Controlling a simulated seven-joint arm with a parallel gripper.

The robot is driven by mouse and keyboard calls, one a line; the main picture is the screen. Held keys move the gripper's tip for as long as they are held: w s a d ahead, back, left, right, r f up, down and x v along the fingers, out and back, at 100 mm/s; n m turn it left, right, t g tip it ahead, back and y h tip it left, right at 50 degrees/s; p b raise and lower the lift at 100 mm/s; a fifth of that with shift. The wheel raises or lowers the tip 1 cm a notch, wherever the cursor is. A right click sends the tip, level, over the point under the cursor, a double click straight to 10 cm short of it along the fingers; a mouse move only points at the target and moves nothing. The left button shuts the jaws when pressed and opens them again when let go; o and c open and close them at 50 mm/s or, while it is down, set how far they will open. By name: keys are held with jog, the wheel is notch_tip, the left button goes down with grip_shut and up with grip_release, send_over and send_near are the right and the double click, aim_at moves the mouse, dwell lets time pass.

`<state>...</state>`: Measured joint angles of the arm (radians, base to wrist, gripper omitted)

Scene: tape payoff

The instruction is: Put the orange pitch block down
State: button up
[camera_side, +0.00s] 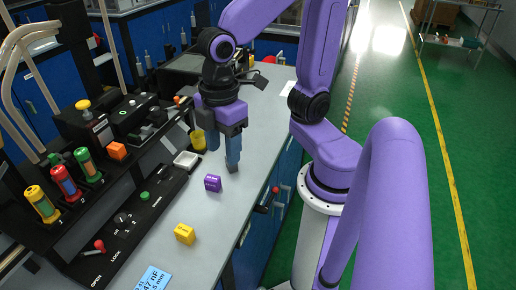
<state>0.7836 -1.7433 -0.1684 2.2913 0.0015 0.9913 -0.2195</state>
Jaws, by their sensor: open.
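The orange pitch block (117,151) is a small cube resting on the black machine at the left, beside the coloured cylinders. My gripper (222,158) is over the grey bench with its two blue fingers pointing down. Its fingers are apart and I see nothing between them. The gripper is to the right of the orange block and clear of it. A purple block (212,183) stands on the bench just in front of the fingers. A yellow block (184,234) stands nearer the camera on the bench.
Green, red and yellow cylinders (66,181) stand on the machine. A black control panel (118,225) runs along the bench's left. A blue card (154,280) lies at front.

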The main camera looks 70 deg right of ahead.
jog(key=s+d+f+m, duration=0.1)
jog(key=s+d+f, duration=0.1)
jog(key=s, duration=0.4)
jog(key=shift+d+f, duration=0.2)
jog(key=shift+d, duration=0.65)
dwell(1.4)
